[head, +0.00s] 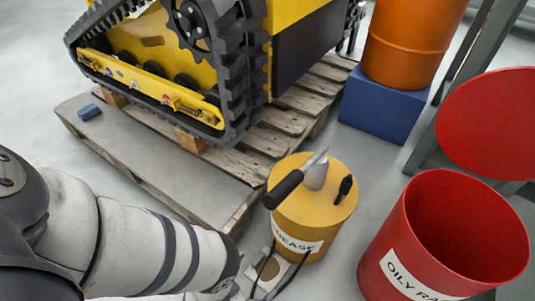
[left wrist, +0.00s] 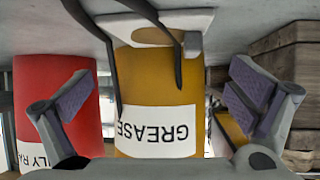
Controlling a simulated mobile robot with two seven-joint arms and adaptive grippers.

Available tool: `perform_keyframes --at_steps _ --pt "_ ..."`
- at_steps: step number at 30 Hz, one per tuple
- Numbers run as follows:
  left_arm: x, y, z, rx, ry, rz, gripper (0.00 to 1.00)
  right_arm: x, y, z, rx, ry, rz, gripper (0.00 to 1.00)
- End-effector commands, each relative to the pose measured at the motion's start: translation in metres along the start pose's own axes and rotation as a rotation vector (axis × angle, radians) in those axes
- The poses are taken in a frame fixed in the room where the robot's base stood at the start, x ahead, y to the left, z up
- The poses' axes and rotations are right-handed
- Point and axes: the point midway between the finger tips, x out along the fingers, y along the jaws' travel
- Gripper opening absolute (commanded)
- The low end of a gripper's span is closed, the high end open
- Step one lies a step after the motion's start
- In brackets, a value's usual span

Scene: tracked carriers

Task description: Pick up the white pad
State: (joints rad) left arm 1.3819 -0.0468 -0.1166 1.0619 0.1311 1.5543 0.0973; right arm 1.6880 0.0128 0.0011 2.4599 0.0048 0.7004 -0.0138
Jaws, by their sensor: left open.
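A small white pad (head: 268,274) with a brown round patch shows at the bottom of the head view, low in front of the yellow GREASE drum (head: 312,212). Thin dark straps run on either side of it. In the left wrist view the white pad (left wrist: 113,27) is at the top, in front of the drum (left wrist: 155,80), with dark straps crossing it. My left gripper (left wrist: 162,92) is open, its two purple-padded fingers spread wide with nothing between them. The pad lies beyond the fingers, apart from them. In the head view my left forearm hides the floor at the lower left.
A red OILY RAGS bin (head: 385,250) stands right of the drum, its round red lid (head: 490,125) raised behind it. A wooden pallet (head: 145,160) carries a yellow tracked machine (head: 155,45). A blue block (head: 382,105) holds an orange drum (head: 412,45).

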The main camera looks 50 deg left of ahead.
Motion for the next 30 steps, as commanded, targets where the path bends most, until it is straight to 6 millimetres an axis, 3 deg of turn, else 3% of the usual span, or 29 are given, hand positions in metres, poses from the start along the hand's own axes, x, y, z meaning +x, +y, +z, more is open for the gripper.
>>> perform_keyframes --at_steps 6,13,26,30 --pt "0.042 0.000 0.006 -0.001 0.002 0.000 1.00 0.013 -0.002 -0.016 -0.005 -0.014 -0.002 0.40" --pt "0.046 0.000 0.004 0.000 0.001 0.000 1.00 0.012 -0.003 -0.015 -0.006 -0.013 -0.002 0.40" --pt "0.045 0.000 0.004 0.000 0.001 0.000 0.03 0.012 -0.003 -0.015 -0.006 -0.013 -0.002 0.40" --pt "0.045 0.000 0.004 0.000 0.000 0.000 0.00 0.012 -0.003 -0.015 -0.006 -0.013 -0.002 0.40"
